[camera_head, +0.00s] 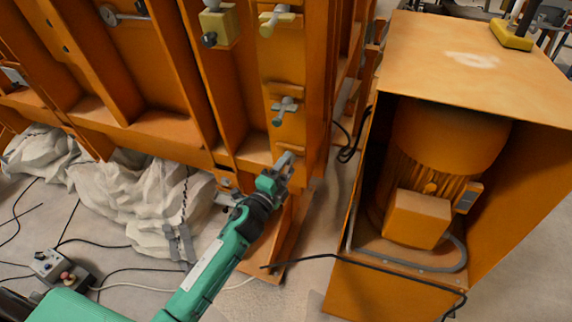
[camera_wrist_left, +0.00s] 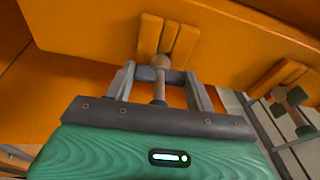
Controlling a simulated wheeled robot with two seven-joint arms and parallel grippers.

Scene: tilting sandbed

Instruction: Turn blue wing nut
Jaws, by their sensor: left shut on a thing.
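My left gripper (camera_head: 284,165) reaches up from below to the orange frame's post. In the left wrist view its two fingers (camera_wrist_left: 162,85) are shut on a wing nut (camera_wrist_left: 158,74), a grey crossbar on a short brownish stem in front of an orange bracket. Its colour looks grey in this light; I cannot make out blue. In the head view the gripper hides it. A wing nut with greenish ends (camera_wrist_left: 290,105) shows at the right of the wrist view. My right gripper is not in view.
A pale yellow-green handle (camera_head: 277,19) sits higher on the post, beside a yellow block (camera_head: 219,25). An orange motor housing (camera_head: 470,65) stands to the right. Crumpled white sheeting (camera_head: 130,190), cables and a small control box (camera_head: 62,269) lie at the left.

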